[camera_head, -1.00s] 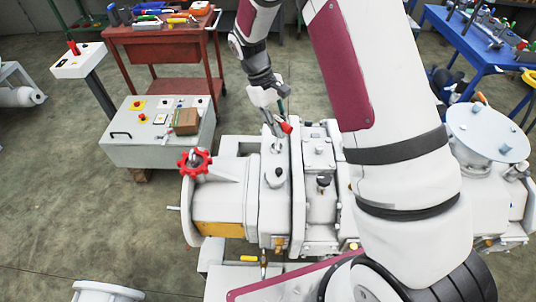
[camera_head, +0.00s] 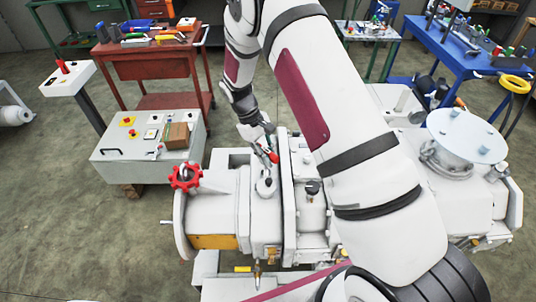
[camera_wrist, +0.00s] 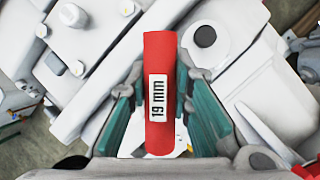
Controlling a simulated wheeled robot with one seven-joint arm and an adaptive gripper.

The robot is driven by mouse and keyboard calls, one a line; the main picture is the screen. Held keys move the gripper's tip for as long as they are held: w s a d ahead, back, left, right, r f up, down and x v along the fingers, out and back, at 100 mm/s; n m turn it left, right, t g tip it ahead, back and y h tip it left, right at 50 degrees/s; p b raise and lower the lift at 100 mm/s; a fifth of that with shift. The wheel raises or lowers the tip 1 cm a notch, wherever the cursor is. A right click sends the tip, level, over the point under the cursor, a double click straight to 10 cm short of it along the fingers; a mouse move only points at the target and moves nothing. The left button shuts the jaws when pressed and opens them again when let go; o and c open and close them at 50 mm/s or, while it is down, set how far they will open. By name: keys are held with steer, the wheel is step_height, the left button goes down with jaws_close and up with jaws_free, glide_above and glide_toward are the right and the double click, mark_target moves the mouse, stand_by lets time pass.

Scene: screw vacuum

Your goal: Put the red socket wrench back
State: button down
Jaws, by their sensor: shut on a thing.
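The red socket wrench (camera_wrist: 160,60) fills the middle of the wrist view, with a white label reading "19 mm". My gripper (camera_wrist: 160,110) is shut on it, with green finger pads on both sides. In the head view my gripper (camera_head: 268,150) is above the white pump machine (camera_head: 218,212), and a small red part of the wrench (camera_head: 273,157) shows at its fingers. The wrench's far end is hidden in both views.
A red tool cart (camera_head: 145,75) with several tools stands at the back left. A blue workbench (camera_head: 455,50) is at the right. A grey control box (camera_head: 135,170) and red handwheel (camera_head: 185,177) are left of my gripper. Open floor lies at the left.

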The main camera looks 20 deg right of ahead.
steer(key=c, duration=1.4)
jaws_free()
steer(key=shift+f, duration=0.1)
steer(key=shift+c, duration=0.2)
steer(key=b+v, duration=0.2)
steer(key=v, duration=0.9)
steer(key=shift+b, duration=0.35)
steer(key=s+d+r+m+t+y, duration=0.1)
steer(key=s+r+t, duration=0.1)
steer(key=s+r, duration=0.5)
steer(key=s+d+r+m+t+y, duration=0.1)
steer(key=s+r+t, duration=0.1)
steer(key=r, duration=0.9)
steer(key=s+r+m+t, duration=0.1)
steer(key=s+r+t, duration=0.1)
steer(key=s, duration=0.6)
steer(key=s+r+m+t+y, duration=0.1)
steer(key=s+r+m+t, duration=0.1)
steer(key=s, duration=0.7)
steer(key=shift+d+r+t, duration=0.3)
steer(key=shift+r+t, duration=0.3)
steer(key=shift+r, duration=0.25)
